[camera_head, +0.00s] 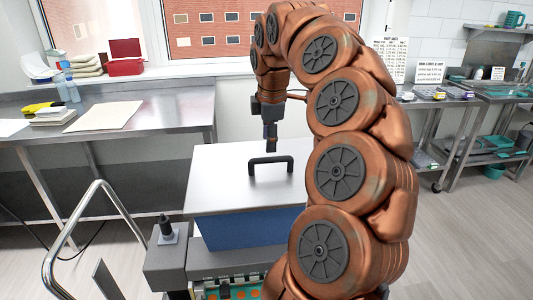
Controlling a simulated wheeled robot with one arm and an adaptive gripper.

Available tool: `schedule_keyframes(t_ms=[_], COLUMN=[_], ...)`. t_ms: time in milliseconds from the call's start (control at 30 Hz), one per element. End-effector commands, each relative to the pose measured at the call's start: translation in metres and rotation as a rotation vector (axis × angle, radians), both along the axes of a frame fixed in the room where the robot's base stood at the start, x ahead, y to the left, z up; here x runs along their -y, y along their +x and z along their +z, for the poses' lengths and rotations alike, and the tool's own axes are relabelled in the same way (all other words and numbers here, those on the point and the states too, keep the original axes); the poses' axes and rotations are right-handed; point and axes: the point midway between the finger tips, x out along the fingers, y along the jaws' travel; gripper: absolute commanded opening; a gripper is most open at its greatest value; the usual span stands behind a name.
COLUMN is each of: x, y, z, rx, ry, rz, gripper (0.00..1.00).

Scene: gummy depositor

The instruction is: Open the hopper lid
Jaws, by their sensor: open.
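The hopper lid (222,175) is a flat grey metal plate lying on top of the blue hopper (240,230). It looks closed. A black bar handle (270,160) stands up from the lid. My gripper (271,145) points down at the end of my copper-coloured arm, at or just behind the handle in this view. Its fingers are small and dark here, but they look open with nothing held. I cannot tell whether they touch the handle. My arm covers the right side of the lid and hopper.
A bent metal rail (100,190) stands at the left, beside a grey box with a black knob (165,228). A steel table (150,112) with papers is behind left. Steel racks (470,105) stand at the right, with open floor before them.

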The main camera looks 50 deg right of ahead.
Motion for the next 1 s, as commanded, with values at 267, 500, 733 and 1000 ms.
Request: schedule_keyframes(t_ms=[267,500,733,1000], x=[0.002,0.005,0.005,0.005], y=[0.005,0.010,0.010,0.010], z=[-0.035,-0.056,-0.058,-0.058], rx=[-0.002,0.000,0.001,0.000], ry=[0.004,0.000,0.001,0.001], rz=[0.003,0.004,0.004,0.005], gripper=[0.45,0.45,0.45,0.23])
